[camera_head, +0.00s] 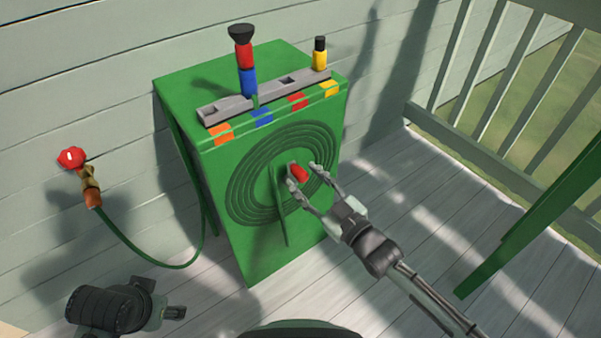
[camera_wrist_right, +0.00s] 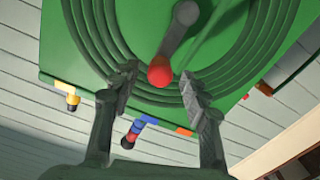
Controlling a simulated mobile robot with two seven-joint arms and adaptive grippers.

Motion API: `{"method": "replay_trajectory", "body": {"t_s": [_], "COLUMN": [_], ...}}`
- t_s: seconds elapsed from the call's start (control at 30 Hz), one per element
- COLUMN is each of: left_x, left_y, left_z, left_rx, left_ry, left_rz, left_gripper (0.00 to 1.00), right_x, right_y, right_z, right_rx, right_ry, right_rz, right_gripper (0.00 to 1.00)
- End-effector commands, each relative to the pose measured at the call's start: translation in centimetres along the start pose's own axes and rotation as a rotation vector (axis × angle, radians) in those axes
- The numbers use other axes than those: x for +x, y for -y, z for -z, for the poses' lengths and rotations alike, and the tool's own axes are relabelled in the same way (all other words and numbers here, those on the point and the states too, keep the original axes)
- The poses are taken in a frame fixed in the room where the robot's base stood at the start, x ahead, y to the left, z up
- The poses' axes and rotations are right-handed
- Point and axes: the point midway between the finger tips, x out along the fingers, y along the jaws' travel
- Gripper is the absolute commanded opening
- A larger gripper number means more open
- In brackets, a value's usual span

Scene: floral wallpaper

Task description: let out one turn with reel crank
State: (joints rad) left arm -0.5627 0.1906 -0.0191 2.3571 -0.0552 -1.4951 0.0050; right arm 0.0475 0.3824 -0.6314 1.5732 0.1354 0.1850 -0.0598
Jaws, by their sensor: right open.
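The green hose reel box (camera_head: 225,185) stands against the wall, with dark concentric rings on its front. The crank's red knob (camera_head: 299,173) sticks out from that face near the rings' middle. In the right wrist view the red knob (camera_wrist_right: 160,75) is at the end of the dark crank arm (camera_wrist_right: 180,38). My right gripper (camera_head: 304,174) is open, with one finger on each side of the knob. In the wrist view the open fingers (camera_wrist_right: 160,88) stand apart from the knob. My left gripper (camera_head: 174,313) is at the lower left, away from the box; its jaws are unclear.
A grey rack (camera_head: 220,113) on the box top holds a black, red and blue nozzle (camera_head: 246,65) and a yellow one (camera_head: 320,55). A red-handled tap (camera_head: 71,157) with a green hose (camera_head: 140,253) is left. A green post (camera_head: 525,235) and railing stand right; deck between is clear.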

Motion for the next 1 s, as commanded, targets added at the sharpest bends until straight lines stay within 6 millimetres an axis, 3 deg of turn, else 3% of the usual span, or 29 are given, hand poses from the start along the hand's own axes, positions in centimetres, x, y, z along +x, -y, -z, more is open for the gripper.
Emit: {"method": "replay_trajectory", "body": {"t_s": [0.2, 0.5, 0.87, 1.0], "left_x": [-0.2, -0.6, -0.4, -0.3], "left_y": [0.1, 0.1, 0.1, 0.1], "left_z": [-0.1, 0.0, -0.3, -0.4], "left_rx": [0.0, 0.0, 0.0, 0.0], "left_ry": [0.005, -0.002, 0.005, 0.008], "left_rz": [0.003, 0.003, 0.002, 0.003], "left_gripper": [0.62, 0.62, 0.62, 0.62], "right_x": [2.3, 2.6, 2.5, 2.5], "right_y": [0.0, 0.0, 0.0, 0.0], "right_z": [0.0, 0.0, 0.0, 0.0], "right_rx": [0.0, 0.0, 0.0, 0.0], "right_ry": [0.0, 0.001, 0.001, 0.001], "right_rz": [0.0, 0.0, 0.0, 0.0], "right_gripper": [0.46, 0.46, 0.02, 0.0]}}
